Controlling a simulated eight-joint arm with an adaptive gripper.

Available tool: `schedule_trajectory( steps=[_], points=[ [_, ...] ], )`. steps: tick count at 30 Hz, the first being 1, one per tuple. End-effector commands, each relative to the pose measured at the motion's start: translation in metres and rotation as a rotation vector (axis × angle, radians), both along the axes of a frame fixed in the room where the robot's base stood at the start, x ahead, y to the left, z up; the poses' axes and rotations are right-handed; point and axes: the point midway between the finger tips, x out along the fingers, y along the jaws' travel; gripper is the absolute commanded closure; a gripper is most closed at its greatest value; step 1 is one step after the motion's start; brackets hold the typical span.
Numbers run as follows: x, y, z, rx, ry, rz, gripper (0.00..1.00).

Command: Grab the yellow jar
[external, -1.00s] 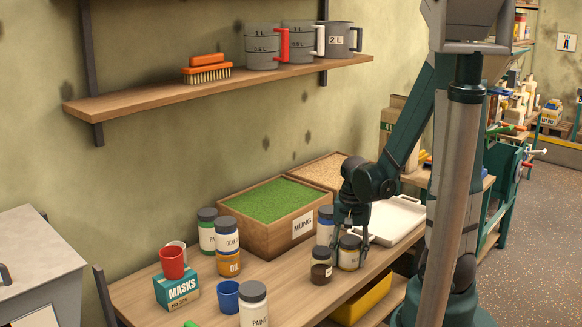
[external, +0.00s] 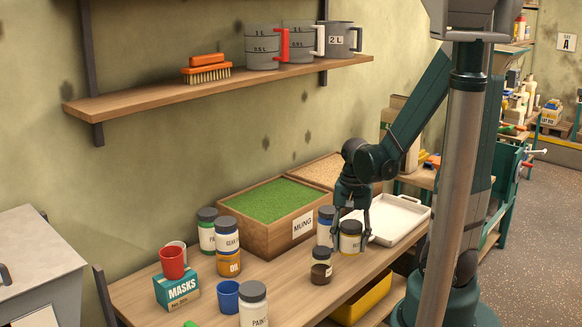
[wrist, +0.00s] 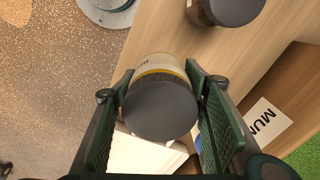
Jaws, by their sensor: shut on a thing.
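The yellow jar (external: 350,238) has a dark grey lid, a pale label and a yellow band. My gripper (external: 352,230) is shut on it, one finger on each side. In the wrist view the jar (wrist: 160,108) sits between the two green finger pads of my gripper (wrist: 163,85), lid toward the camera. In the external view it appears held a little above the bench, upright or nearly so. Part of its side is hidden by a finger.
A brown jar (external: 321,270) stands just left in front, and a blue-labelled jar (external: 325,222) close behind. The MUNG crate (external: 275,240) is behind left. A white tray (external: 405,228) lies to the right. Bare bench (external: 285,285) shows in front left.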

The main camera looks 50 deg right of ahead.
Motion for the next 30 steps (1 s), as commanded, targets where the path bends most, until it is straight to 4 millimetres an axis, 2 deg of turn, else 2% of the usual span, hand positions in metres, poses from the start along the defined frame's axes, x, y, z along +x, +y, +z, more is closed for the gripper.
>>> schedule_trajectory(
  steps=[3,12,30],
  points=[
    [0.0,0.0,0.016,0.0,0.0,0.0,0.75],
    [0.0,0.0,0.039,0.0,0.0,0.0,0.75],
    [0.0,0.0,0.044,0.0,0.0,0.0,0.75]
  ],
)
